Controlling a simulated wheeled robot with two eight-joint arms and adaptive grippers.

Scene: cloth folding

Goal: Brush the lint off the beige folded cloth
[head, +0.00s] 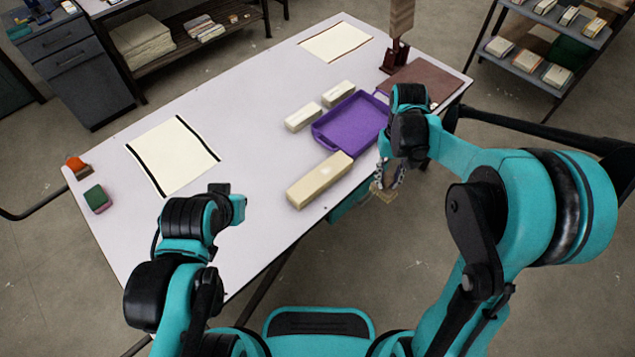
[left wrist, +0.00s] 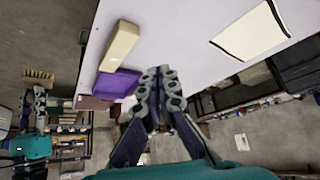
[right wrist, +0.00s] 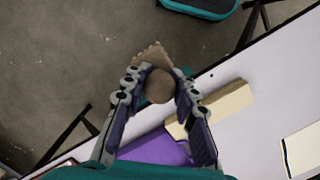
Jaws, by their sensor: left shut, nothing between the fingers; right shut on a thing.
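A long beige folded cloth (head: 320,180) lies near the table's front edge, with a faint pale patch on top; lint is too small to make out clearly. It also shows in the left wrist view (left wrist: 120,45) and the right wrist view (right wrist: 222,106). My right gripper (head: 390,177) is shut on a brush (head: 383,194), right of the cloth and apart from it, past the table's front edge. The brush's round handle end and tan head (right wrist: 152,55) show in the right wrist view. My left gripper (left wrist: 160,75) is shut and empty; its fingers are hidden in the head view.
A purple tray (head: 352,120) sits behind the cloth, with two small beige blocks (head: 303,117) beside it. A brown board (head: 425,82) and brown stand (head: 398,55) are at the back right. A black-edged pale sheet (head: 172,153) and a green sponge (head: 98,198) lie left. The table's middle is clear.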

